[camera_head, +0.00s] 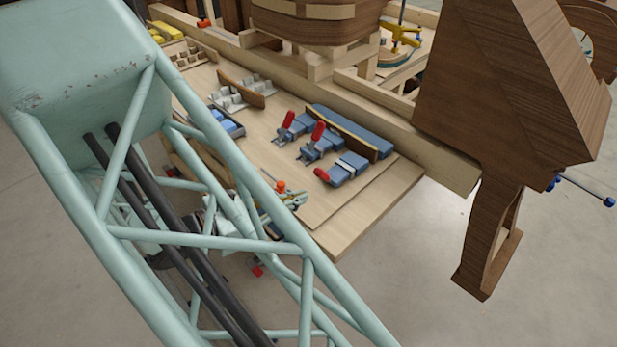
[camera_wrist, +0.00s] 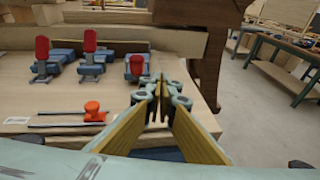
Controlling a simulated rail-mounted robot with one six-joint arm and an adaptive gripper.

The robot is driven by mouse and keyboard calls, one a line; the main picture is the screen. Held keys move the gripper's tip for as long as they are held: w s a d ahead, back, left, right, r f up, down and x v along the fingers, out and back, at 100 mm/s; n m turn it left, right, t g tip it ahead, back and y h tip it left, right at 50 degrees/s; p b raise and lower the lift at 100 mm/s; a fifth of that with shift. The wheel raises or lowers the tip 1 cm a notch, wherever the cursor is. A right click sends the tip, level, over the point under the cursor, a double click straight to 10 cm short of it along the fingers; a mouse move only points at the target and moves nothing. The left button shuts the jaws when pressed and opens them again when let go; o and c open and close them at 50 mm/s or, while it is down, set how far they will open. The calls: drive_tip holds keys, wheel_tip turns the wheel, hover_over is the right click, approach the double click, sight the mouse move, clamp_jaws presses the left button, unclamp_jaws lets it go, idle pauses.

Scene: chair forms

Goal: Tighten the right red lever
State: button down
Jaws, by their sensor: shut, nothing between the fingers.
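Three blue-grey clamps with red levers stand in a row on the wooden board. The right red lever (camera_wrist: 136,65) lies low, pointing toward the wrist camera; in the head view this lever (camera_head: 322,175) lies nearly flat at the near end of its clamp (camera_head: 346,169). The middle lever (camera_wrist: 90,41) and left lever (camera_wrist: 42,47) stand upright. My gripper (camera_wrist: 160,86) is shut and empty, its fingertips just right of and nearer than the right lever, apparently apart from it. In the head view it is partly hidden behind my arm's lattice.
An orange-knobbed tool (camera_wrist: 94,112) with two thin rods lies on the board, left of my gripper. A wooden chair form (camera_head: 505,90) stands to the right. The board's right front corner (camera_head: 350,228) is bare.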

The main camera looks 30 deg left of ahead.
drive_tip(key=s+a+f+n+t+y+p, duration=0.1)
drive_tip(key=s+a+f+n+y, duration=0.1)
drive_tip(key=s+a, duration=0.3)
drive_tip(key=shift+s+t, duration=0.3)
drive_tip(key=shift+s, duration=0.1)
drive_tip(key=shift+w, duration=0.15)
drive_tip(key=p, duration=0.2)
approach(324, 176)
drive_tip(key=f, duration=0.1)
drive_tip(key=w+a+f, duration=0.1)
drive_tip(key=f, duration=0.1)
drive_tip(key=shift+w+a+f, duration=0.2)
drive_tip(key=shift+a+f, duration=0.15)
drive_tip(key=shift+a, duration=0.05)
drive_tip(key=shift+w+d+r, duration=0.15)
drive_tip(key=shift+w+r, duration=0.35)
drive_tip(key=shift+w, duration=0.35)
drive_tip(key=shift+w+d+r, duration=0.15)
drive_tip(key=shift+w+r, duration=0.45)
drive_tip(key=shift+w, duration=0.25)
